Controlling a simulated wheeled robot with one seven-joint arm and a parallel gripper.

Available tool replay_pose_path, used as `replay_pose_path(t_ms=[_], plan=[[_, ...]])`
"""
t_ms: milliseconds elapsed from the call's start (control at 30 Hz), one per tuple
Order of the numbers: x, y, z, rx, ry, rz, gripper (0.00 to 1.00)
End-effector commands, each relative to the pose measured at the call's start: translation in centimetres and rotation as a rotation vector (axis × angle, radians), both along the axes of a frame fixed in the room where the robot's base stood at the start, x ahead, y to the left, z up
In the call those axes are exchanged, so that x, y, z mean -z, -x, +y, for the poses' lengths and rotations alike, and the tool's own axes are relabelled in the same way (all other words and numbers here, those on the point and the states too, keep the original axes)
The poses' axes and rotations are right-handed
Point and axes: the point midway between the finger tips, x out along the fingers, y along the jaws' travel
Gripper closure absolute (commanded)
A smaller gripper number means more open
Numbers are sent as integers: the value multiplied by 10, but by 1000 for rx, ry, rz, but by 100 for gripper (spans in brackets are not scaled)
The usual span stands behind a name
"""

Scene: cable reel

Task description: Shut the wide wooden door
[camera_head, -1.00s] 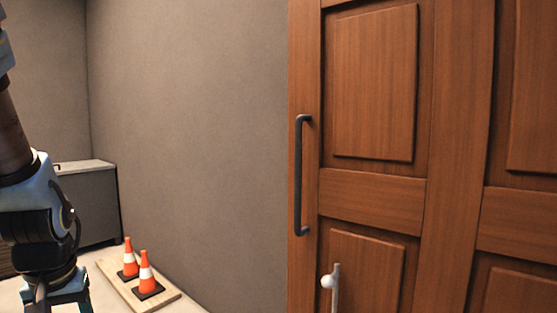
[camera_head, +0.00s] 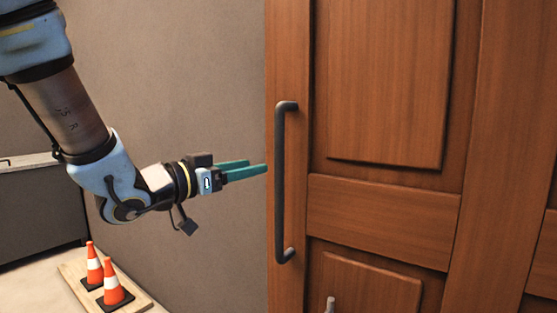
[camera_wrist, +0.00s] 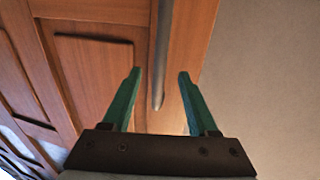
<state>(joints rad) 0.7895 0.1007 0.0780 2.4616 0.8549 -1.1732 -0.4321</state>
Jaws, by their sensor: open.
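The wide wooden door (camera_head: 385,215) is reddish brown with raised panels and fills the right of the head view. Its dark vertical bar handle (camera_head: 281,185) is near the door's left edge. My gripper (camera_head: 266,168) points right at the handle, its green fingertips just left of the bar in the head view. In the wrist view my gripper (camera_wrist: 158,75) is open and empty. The wooden door also shows in the wrist view (camera_wrist: 90,75).
Two orange and white cones (camera_head: 112,285) stand on a wooden board (camera_head: 75,275) at the lower left. A grey cabinet (camera_head: 38,210) stands behind them. A plain grey wall (camera_head: 190,80) is left of the door. A pale post (camera_head: 330,304) shows at the bottom.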

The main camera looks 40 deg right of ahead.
Motion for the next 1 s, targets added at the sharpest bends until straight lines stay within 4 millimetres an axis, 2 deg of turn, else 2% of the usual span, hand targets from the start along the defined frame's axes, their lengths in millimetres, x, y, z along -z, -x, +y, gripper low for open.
replay_pose_path(t_ms=[300, 500, 700, 933, 1000], plan=[[-2, -6, -58, -1, -3, 1, 40], [-1, -9, -85, -4, -3, 1, 40], [0, -10, -95, -5, -2, 0, 40], [0, -11, -96, -6, -2, 0, 40], [0, -11, -96, -6, -2, 0, 46]])
